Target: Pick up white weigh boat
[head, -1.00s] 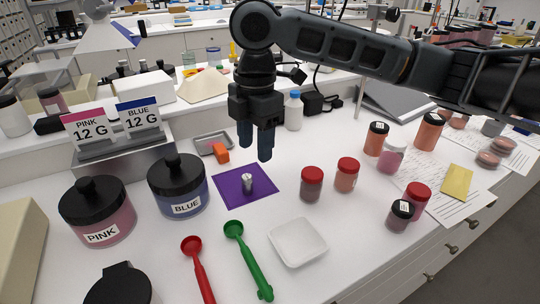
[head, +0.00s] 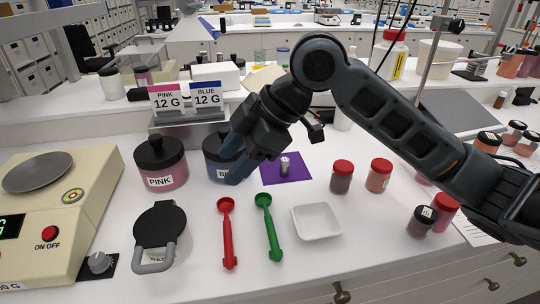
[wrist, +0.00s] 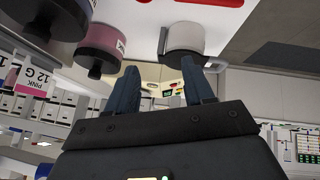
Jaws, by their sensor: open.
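The white weigh boat (head: 317,222) is a shallow square dish. It lies on the white bench in the head view, right of the green scoop (head: 268,225). My gripper (head: 232,172) is open and empty. It hangs up and to the left of the weigh boat, tilted toward the left, and overlaps the blue jar (head: 216,150) in the head view. In the wrist view my gripper (wrist: 158,82) shows two spread fingers with nothing between them. The weigh boat is not visible in the wrist view.
A red scoop (head: 227,232) lies left of the green one. Red-capped jars (head: 341,178) stand behind the weigh boat. A purple mat (head: 300,172) holds a small metal weight. A pink jar (head: 160,165), black-lidded jar (head: 160,235) and scale (head: 50,215) stand left.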

